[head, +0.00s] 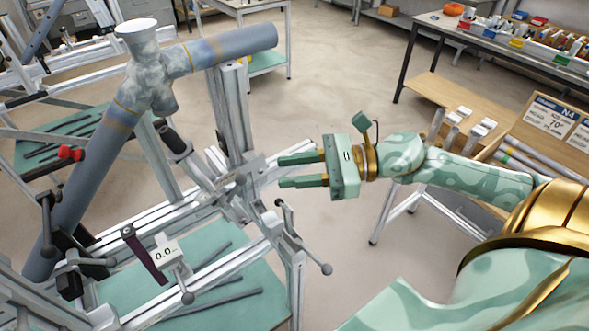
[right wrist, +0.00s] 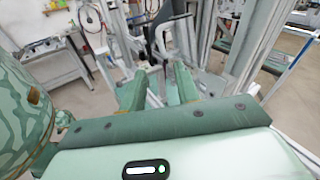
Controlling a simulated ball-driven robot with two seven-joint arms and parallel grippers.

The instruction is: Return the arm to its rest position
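My right arm (head: 470,172), green with gold joints, reaches in from the right in the head view. Its gripper (head: 283,171) is open and empty, its two fingers apart and pointing left toward the metal frame jig (head: 235,120). The fingertips are beside the jig's clamps; I cannot tell whether they touch anything. In the right wrist view the two green fingers (right wrist: 158,88) stand apart with nothing between them. A joined grey tube assembly (head: 150,85) with a white-topped node sits in the jig. My left gripper is not in view.
Clamp levers with ball knobs (head: 327,268) stick out from the jig near my right gripper. A wooden bench with tubes and white parts (head: 470,118) stands behind my right arm. A parts table (head: 500,45) is at the back right. Open floor (head: 340,80) lies behind the gripper.

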